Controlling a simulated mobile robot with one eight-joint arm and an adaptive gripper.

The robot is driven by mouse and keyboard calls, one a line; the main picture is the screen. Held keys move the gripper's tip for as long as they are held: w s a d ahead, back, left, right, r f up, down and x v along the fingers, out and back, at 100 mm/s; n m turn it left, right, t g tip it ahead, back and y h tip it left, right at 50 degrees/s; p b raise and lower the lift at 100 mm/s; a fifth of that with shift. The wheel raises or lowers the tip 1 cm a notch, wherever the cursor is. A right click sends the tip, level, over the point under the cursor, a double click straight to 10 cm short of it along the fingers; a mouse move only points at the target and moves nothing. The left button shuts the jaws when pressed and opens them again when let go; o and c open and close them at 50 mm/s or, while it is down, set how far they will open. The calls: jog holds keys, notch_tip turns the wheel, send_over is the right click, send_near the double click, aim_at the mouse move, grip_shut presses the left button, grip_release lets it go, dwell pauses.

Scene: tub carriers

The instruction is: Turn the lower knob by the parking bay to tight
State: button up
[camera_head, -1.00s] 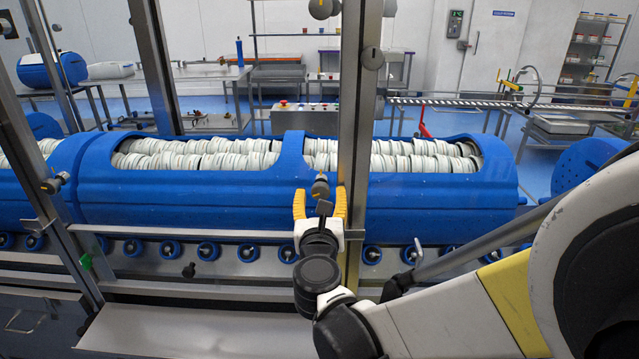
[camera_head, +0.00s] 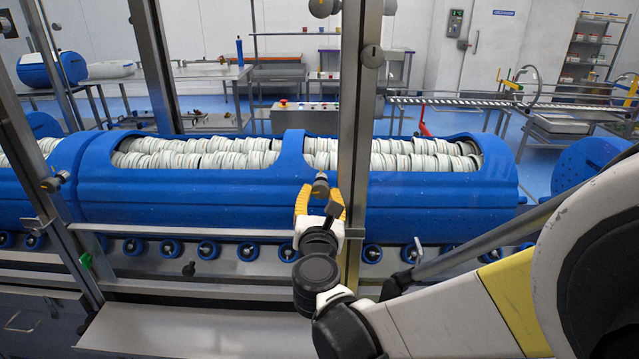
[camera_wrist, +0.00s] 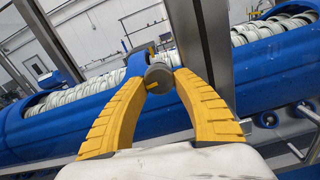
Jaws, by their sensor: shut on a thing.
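The lower knob (camera_head: 320,186) is a small dark grey knob on the upright metal post, in front of the blue tub carrier. My gripper (camera_head: 320,192) reaches up to it from below, and its yellow fingers are closed on the knob from both sides. I cannot tell from the mark whether the knob is tight.
The upright metal post (camera_head: 357,130) stands right beside my gripper. A blue tub carrier (camera_head: 190,205) full of white discs lies behind it on rollers. Another knob (camera_head: 372,57) sits higher on the post. A horizontal metal rail (camera_head: 180,234) runs to the left.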

jog(key=m, duration=0.5)
jog(key=shift+a+m, duration=0.1)
jog(key=shift+m, duration=0.2)
jog(key=m, duration=0.4)
jog(key=shift+a+r, duration=0.1)
jog(key=shift+r, duration=0.05)
jog(key=m, duration=0.5)
jog(key=shift+r, duration=0.1)
jog(key=shift+r+m, duration=0.1)
jog(key=shift+m, duration=2.2)
jog(key=o, duration=1.2)
jog(key=shift+c, duration=0.2)
jog(key=shift+s, duration=0.1)
